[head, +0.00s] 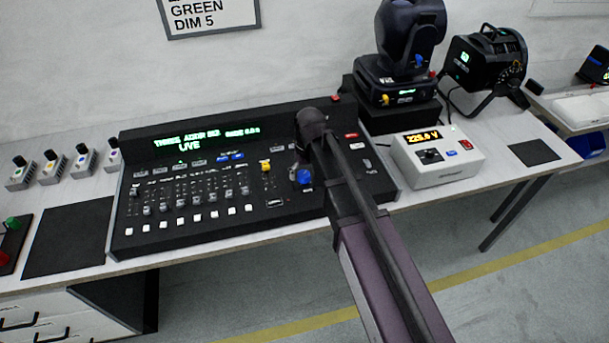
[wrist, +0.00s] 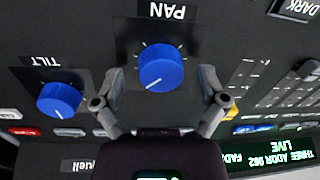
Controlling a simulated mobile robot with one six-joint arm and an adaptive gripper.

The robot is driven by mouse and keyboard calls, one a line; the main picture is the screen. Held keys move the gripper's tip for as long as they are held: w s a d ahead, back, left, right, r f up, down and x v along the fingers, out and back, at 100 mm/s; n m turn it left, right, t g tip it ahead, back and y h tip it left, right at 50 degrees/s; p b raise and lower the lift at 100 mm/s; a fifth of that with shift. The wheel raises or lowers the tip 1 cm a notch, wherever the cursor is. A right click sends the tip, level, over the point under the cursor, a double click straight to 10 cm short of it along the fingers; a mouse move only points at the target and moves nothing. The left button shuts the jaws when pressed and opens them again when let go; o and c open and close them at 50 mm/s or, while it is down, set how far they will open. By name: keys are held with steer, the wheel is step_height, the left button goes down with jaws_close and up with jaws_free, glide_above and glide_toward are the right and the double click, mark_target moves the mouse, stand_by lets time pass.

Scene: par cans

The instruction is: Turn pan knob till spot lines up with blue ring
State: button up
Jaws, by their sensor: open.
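The blue pan knob (wrist: 161,67) is on the dark console under the wrist camera, its label upside down above it. Its white pointer line is toward the lower left in the wrist view, with tick marks around it. My gripper (wrist: 161,80) is open, one finger on each side of the knob, with visible gaps. In the head view a blue knob (head: 305,177), apparently the same one, shows beside my arm; my gripper there is largely hidden. The moving-head light (head: 408,40) stands behind the console. I see no light spot or blue ring.
The blue tilt knob (wrist: 59,99) is left of my gripper in the wrist view. The console (head: 215,205) has several faders and a yellow-capped control (head: 266,166). A white power box (head: 437,160) stands right of the console. A black wash light (head: 487,60) is further right.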

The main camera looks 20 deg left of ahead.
steer(key=c, duration=1.2)
steer(key=shift+o, duration=0.2)
steer(key=shift+m, duration=0.4)
steer(key=o, duration=1.2)
steer(key=shift+c, duration=0.2)
steer(key=shift+n, duration=0.3)
